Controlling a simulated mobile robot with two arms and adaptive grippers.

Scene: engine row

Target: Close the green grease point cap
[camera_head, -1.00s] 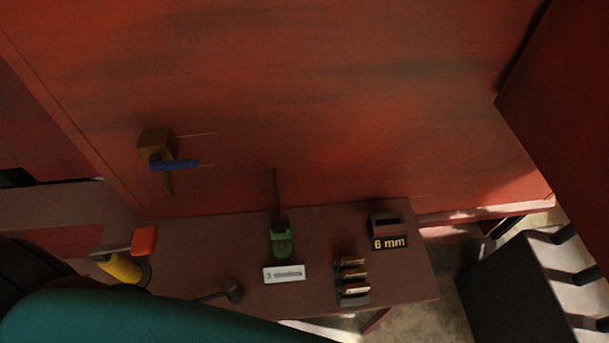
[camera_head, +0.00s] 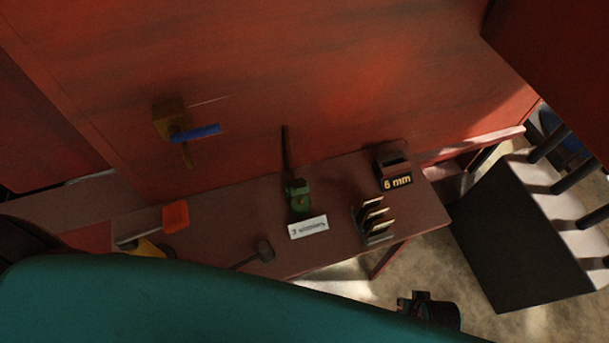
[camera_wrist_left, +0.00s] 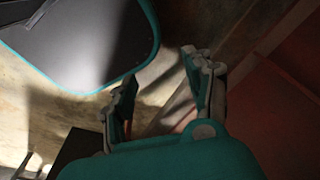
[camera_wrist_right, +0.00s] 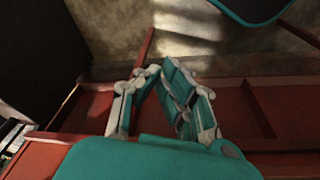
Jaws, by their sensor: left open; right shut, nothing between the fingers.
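A small green fitting (camera_head: 297,194), which looks like the grease point, stands on the dark red bench in the head view, behind a white label. A thin dark rod rises behind it. I cannot tell its cap from its body or whether the cap is open. My left gripper (camera_wrist_left: 158,68) is open and empty in the left wrist view, over floor. My right gripper (camera_wrist_right: 153,71) is shut with nothing between its fingers in the right wrist view, with red framework beyond it. Neither wrist view shows the green fitting.
The bench (camera_head: 335,182) also bears a 6 mm box (camera_head: 392,165), a slotted rack (camera_head: 374,222), a dark knobbed lever (camera_head: 263,251) and an orange-handled tool (camera_head: 175,216). A blue-handled valve (camera_head: 195,133) is on the red wall behind. A dark block with pegs (camera_head: 520,235) stands right.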

